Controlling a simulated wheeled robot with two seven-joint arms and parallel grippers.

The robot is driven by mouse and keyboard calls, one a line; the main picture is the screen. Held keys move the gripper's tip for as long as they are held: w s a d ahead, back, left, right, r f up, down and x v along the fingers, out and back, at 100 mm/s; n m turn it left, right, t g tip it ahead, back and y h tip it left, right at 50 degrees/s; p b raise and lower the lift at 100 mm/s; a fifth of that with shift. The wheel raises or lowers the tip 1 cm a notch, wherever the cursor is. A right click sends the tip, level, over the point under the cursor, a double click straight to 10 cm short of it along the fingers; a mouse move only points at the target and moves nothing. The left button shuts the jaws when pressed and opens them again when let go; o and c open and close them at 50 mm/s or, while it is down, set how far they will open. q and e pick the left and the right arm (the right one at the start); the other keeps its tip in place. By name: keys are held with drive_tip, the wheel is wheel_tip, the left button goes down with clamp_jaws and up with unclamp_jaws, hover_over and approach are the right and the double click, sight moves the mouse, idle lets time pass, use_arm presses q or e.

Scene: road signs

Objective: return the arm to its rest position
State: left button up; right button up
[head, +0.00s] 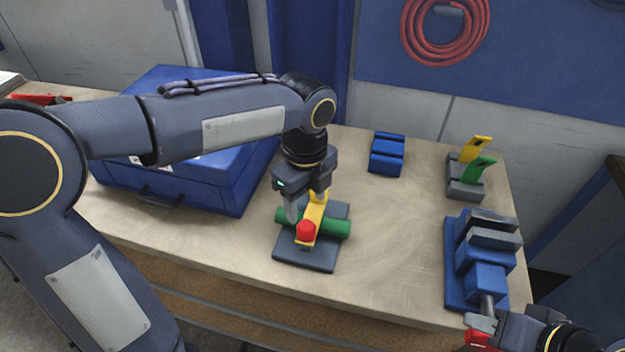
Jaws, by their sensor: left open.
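My left gripper (307,200) points down over the dark grey plate (290,254) at the middle of the table. It is open, its fingers close to a yellow piece (313,220) with a red end (306,231). The yellow piece lies across a green cylinder (335,229) on the plate. Whether the fingers touch the yellow piece cannot be told. My left arm reaches across from the left, bent at the elbow. Part of my right arm shows at the bottom right corner, beside the vise; its fingertips are not clear.
A blue case (215,190) stands behind my left arm. A small blue block (387,154) and a grey holder (466,188) with yellow and green pieces stand at the back right. A blue vise (484,262) is at the right edge. Bare table lies between plate and vise.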

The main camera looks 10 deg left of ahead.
use_arm(q)
drive_tip(key=s+a+f+n+t+h, duration=0.1)
drive_tip(key=s+a+n, duration=0.3)
drive_tip(key=s+n, duration=0.4)
drive_tip(key=s+a+f+n+t+h, duration=0.1)
drive_tip(key=s+a+n+t, duration=0.3)
drive_tip(key=n, duration=1.3)
drive_tip(key=shift+s+a+n+t+h, duration=0.35)
drive_tip(key=shift+s+a+h, duration=0.45)
drive_tip(key=shift+s, duration=1.3)
drive_tip(key=shift+d+r, duration=0.1)
drive_tip(key=shift+d, duration=0.05)
